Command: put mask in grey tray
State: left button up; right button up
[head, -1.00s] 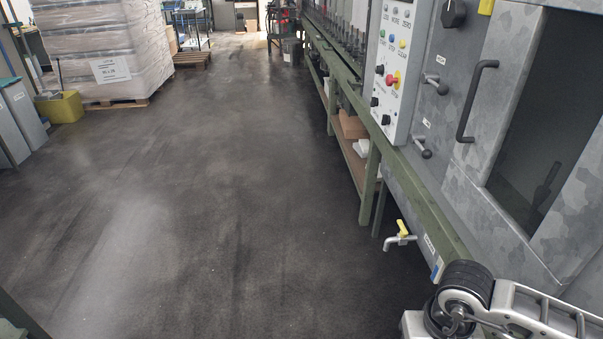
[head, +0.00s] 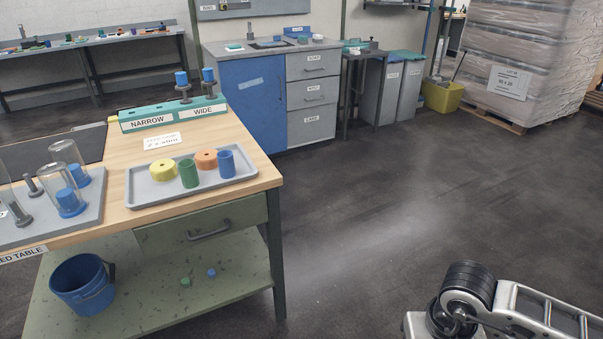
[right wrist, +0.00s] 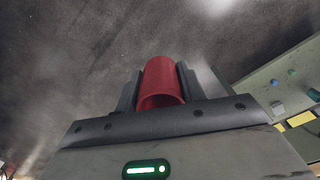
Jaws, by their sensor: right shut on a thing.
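My right gripper (right wrist: 158,82) is shut on a red hollow cylinder (right wrist: 162,78), the mask, with its open end toward the right wrist camera. My right arm enters the head view at the lower right; its gripper is out of that picture. A grey tray (head: 218,190) lies on the wooden table at the left of the head view. It holds a yellow ring (head: 163,170), a green cylinder (head: 189,173), an orange ring (head: 206,160) and a blue cylinder (head: 226,164). My left gripper is not in view.
A grey board (head: 88,215) with glass bottles and blue pieces lies left of the tray. A teal rack (head: 172,117) marked NARROW and WIDE stands behind it. A blue bucket (head: 85,286) sits on the lower shelf. The floor (head: 390,215) right of the table is clear.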

aim_at(153, 194)
jog(key=u, duration=0.85)
jog(key=i, duration=0.85)
jog(key=u, duration=0.7)
